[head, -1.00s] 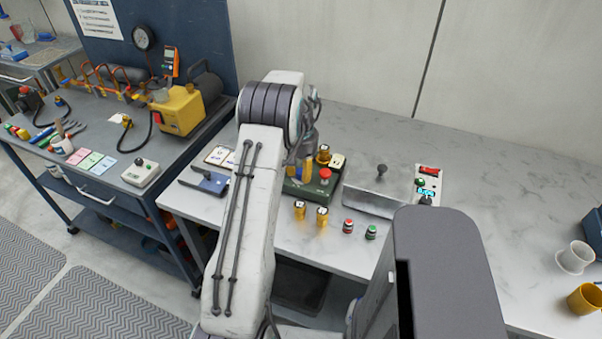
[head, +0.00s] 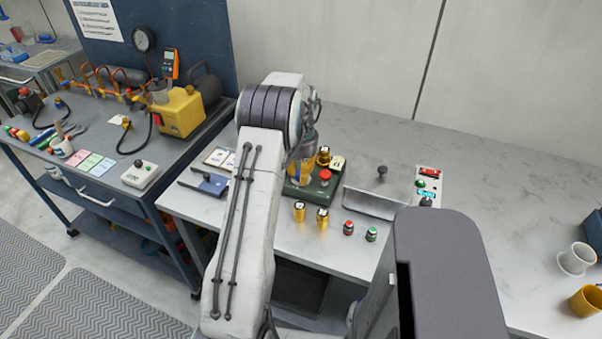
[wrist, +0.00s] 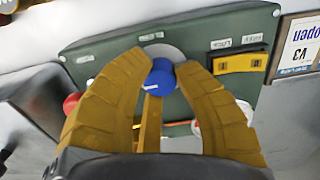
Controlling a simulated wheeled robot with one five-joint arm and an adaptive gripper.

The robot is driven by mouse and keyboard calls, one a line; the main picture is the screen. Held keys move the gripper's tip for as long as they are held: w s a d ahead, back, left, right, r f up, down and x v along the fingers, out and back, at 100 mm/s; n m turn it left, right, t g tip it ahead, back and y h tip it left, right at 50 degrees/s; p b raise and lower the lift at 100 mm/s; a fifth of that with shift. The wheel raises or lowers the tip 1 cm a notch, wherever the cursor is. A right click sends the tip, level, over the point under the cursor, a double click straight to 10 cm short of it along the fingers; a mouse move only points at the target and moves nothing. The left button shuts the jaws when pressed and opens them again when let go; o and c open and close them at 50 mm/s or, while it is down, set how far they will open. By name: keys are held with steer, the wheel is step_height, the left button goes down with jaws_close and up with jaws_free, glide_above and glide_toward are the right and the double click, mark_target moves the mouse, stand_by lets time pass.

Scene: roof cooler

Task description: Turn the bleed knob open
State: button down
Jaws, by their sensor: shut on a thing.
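In the wrist view a round blue knob (wrist: 159,77) with a white mark line sits on a pale round plate on the green box (wrist: 110,62). My gripper (wrist: 161,68) has its yellow fingers on both sides of the blue knob, shut on it. In the head view my gripper (head: 301,170) reaches down over the green box (head: 302,191), and my arm and fingers hide the knob there. The small labels on the box are too blurred to read surely.
A red button (head: 325,175) stands on the box near my fingers. Several small gold, red and green cylinders (head: 322,214) stand in front. A card marked "open V3" (wrist: 299,45) is beside the box.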

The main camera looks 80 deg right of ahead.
steer(key=shift+a+f, duration=0.1)
steer(key=shift+f, duration=0.05)
steer(key=c, duration=0.9)
jaws_free()
step_height(320, 180, up, 12)
stand_by(0.6)
